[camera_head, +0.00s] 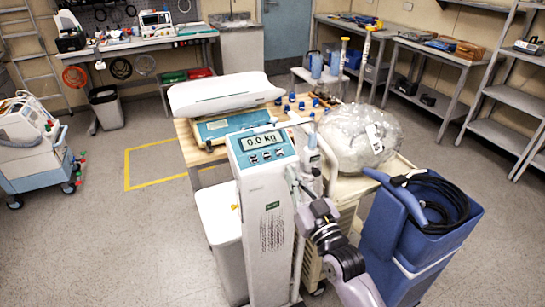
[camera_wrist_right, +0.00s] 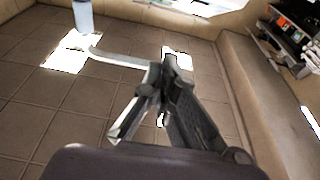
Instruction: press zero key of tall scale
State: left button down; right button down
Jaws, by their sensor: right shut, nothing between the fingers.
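The tall scale (camera_head: 265,215) is a pale upright column in the middle of the head view. Its tilted blue head (camera_head: 262,146) has a display reading 0.0 kg and a row of small dark keys (camera_head: 266,156) below it; the key labels are too small to read. My right gripper (camera_head: 291,172) is close to the right side of the column, lower than the keys and apart from them in the picture. In the right wrist view its fingers (camera_wrist_right: 167,62) are together and empty. The scale's head and keys do not clearly show there. My left gripper is out of view.
A flat baby scale (camera_head: 222,94) stands on the table behind. A large clear plastic bag (camera_head: 357,138) sits right of the column. A blue bin with a black hose (camera_head: 412,220) stands at the right, and a white bin (camera_head: 219,225) at the left. Floor at the left is open.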

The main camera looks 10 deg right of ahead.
notch_tip(320, 180, up, 3)
jog(key=p, duration=0.3)
send_over(273, 166)
jog(key=s, duration=0.3)
jog(key=w+f, duration=0.2)
jog(key=f, duration=0.1)
jog(key=shift+w+f, duration=0.1)
jog(key=shift+f, duration=0.05)
jog(key=shift+w+f, duration=0.2)
jog(key=shift+f, duration=0.25)
jog(key=shift+w+f+b, duration=0.25)
jog(key=shift+f+b, duration=0.55)
jog(key=shift+b, duration=0.35)
jog(key=shift+r, duration=0.1)
